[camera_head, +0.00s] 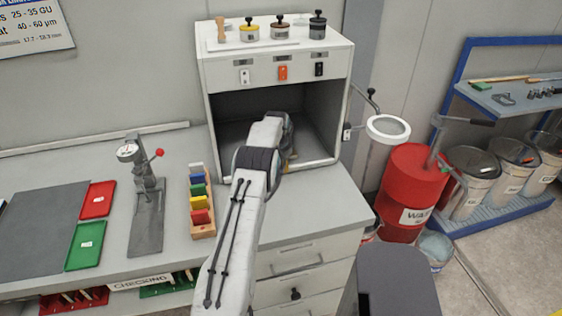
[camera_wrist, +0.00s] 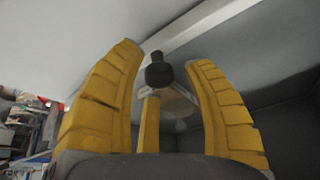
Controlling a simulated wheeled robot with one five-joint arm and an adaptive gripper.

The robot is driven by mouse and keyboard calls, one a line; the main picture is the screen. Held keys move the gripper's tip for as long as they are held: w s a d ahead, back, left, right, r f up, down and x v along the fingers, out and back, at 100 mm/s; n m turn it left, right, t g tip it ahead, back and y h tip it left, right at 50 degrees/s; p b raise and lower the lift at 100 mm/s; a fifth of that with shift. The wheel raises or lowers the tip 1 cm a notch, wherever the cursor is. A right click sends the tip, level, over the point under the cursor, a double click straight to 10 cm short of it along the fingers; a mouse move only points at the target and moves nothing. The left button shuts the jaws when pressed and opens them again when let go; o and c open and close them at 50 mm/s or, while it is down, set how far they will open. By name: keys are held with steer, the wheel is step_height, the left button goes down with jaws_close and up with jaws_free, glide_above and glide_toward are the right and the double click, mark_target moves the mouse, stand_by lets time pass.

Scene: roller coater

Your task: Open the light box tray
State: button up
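The light box (camera_head: 215,75) is a white cabinet with an open dark front, standing on the grey counter. A grey surface (camera_head: 232,132) lies on its floor; I cannot tell whether this is the tray. My arm reaches into the opening and hides much of it. My gripper (camera_head: 292,156) is at the lower right of the opening, mostly hidden behind the arm. A black knob (camera_wrist: 159,72) shows between the fingertips, with visible gaps on both sides. What the knob is fixed to is unclear.
Several small pots and a wooden-handled tool (camera_head: 221,30) stand on the box top. A ring lamp (camera_head: 388,128) is at its right, above a red drum (camera_head: 412,185). Colour samples in a wooden rack (camera_head: 202,225) and a dial gauge stand (camera_head: 147,220) are at left. Drawers (camera_head: 290,258) are below.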

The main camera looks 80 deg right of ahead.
steer(key=shift+r, duration=0.15)
jaws_close()
